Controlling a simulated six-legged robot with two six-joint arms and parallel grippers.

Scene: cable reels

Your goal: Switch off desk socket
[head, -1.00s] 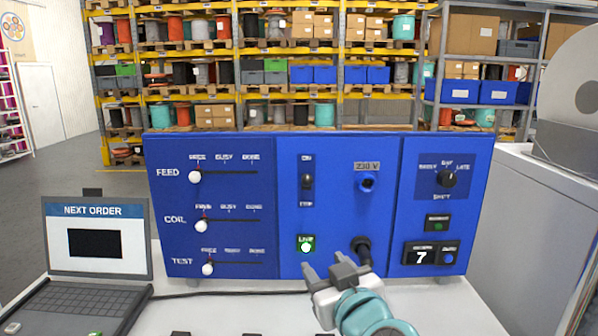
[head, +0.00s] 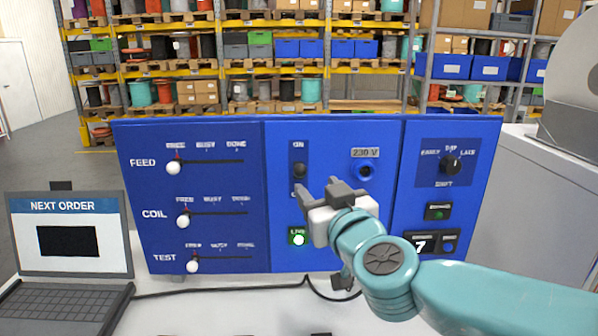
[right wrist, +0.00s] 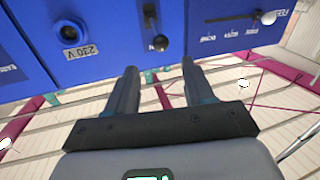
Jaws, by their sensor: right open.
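The blue panel (head: 190,135) stands on the desk. Its middle section carries a black toggle switch (head: 300,171) between an ON label above and a lower label my finger partly covers. In the right wrist view, the knob (right wrist: 161,43) leans toward the ON label. A round indicator (head: 298,239) below is lit. A 230 V socket (head: 364,171) is right of the switch. My right gripper (head: 318,189) is open and empty, with fingertips just below and right of the switch in the head view. They appear apart from the knob. My left gripper is out of view.
A laptop (head: 68,235) stands at the left. A black cable (head: 200,291) runs along the desk in front of the panel. Sliders (head: 174,168) fill the panel's left section; a rotary knob (head: 451,165) and buttons are at its right. Shelving stands behind.

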